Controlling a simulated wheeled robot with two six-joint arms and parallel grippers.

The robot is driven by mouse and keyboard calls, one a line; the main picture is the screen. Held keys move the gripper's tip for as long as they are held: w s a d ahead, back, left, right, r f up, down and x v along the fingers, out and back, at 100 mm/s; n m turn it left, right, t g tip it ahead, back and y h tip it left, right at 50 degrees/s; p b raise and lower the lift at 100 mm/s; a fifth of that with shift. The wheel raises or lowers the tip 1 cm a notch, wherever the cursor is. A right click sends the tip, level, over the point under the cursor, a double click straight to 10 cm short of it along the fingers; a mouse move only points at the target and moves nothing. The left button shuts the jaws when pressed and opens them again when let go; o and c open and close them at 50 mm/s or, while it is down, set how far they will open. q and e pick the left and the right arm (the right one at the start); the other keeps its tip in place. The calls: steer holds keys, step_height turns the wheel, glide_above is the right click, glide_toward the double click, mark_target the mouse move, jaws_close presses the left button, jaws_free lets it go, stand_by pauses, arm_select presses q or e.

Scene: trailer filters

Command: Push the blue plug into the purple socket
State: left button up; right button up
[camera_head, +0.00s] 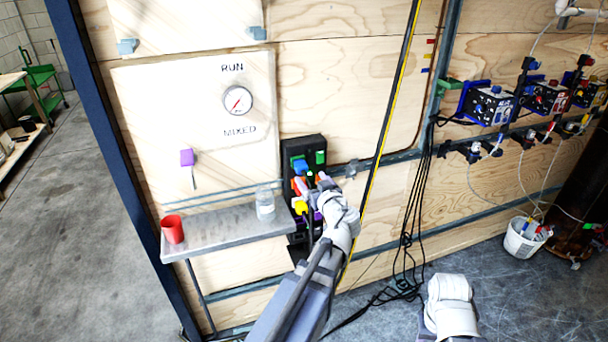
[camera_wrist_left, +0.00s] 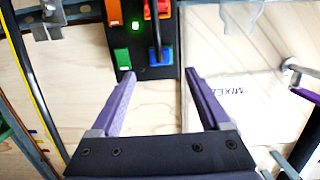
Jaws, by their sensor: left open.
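My left gripper (camera_head: 311,184) is in front of the black socket panel (camera_head: 308,143) on the plywood wall. In the left wrist view the gripper (camera_wrist_left: 160,74) is open, with nothing between its fingers. The blue plug (camera_wrist_left: 160,55) sits at the panel's blue spot, just beyond the fingertips, with a dark cable running from it. In the head view a blue part (camera_head: 299,165) shows at the panel's upper left. A bit of purple (camera_head: 318,215) shows low on the panel, mostly hidden by my arm; I cannot tell if it is the socket.
Green (camera_wrist_left: 123,58), orange (camera_wrist_left: 114,12) and red (camera_wrist_left: 158,8) parts share the panel. A yellow part (camera_head: 301,207) is lower. A grey shelf (camera_head: 215,235) at left holds a red cup (camera_head: 172,229) and a clear jar (camera_head: 265,205). Black cables (camera_head: 408,235) hang at right.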

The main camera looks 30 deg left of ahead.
mark_target(303, 169)
arm_select(q)
steer(key=shift+b+x, duration=0.4)
steer(key=shift+x, duration=3.6)
steer(key=shift+s+r, duration=0.1)
steer(key=shift+c, duration=0.2)
jaws_close()
